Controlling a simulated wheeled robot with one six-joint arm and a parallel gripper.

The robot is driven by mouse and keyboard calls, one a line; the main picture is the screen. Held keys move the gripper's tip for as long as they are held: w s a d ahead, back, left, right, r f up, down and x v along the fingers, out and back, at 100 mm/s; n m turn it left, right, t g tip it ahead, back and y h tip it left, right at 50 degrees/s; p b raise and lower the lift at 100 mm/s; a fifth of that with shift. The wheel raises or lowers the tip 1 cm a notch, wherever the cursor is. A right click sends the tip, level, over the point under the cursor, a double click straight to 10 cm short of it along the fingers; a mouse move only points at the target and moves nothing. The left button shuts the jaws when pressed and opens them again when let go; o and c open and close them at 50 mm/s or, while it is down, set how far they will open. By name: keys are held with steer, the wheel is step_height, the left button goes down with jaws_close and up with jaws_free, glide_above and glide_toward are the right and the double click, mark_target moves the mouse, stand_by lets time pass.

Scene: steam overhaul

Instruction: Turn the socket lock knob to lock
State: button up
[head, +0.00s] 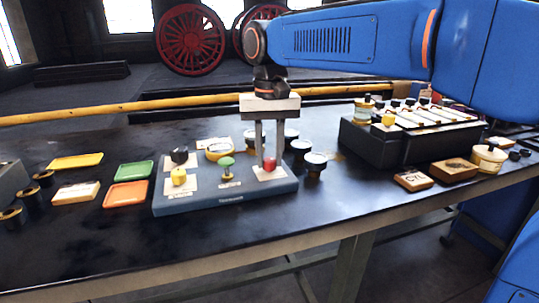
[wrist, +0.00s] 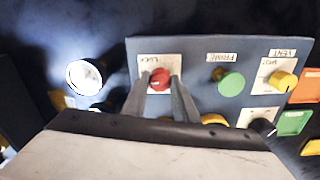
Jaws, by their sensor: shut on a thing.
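The lock knob (head: 270,164) is red and sits on a white label plate at the right end of a blue-grey panel (head: 225,199). In the wrist view the red knob (wrist: 160,77) is at the upper middle, on a plate with upside-down lettering. My gripper (head: 265,160) reaches straight down from above, with its fingers on either side of the knob. In the wrist view my gripper (wrist: 161,84) is shut on the knob's sides. The knob's turned angle is too small to tell.
The panel also bears a green knob (head: 226,163), a yellow knob (head: 178,177), a black knob (head: 179,155) and a gauge (head: 219,149). Dark round pieces (head: 315,164) stand close to its right. Green (head: 134,171) and orange (head: 125,194) trays lie left. The table front is clear.

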mark_target(270, 160)
steer(key=o, duration=1.1)
steer(key=shift+c, duration=0.2)
step_height(270, 160, up, 18)
steer(key=shift+f, duration=0.25)
steer(key=shift+d, duration=0.1)
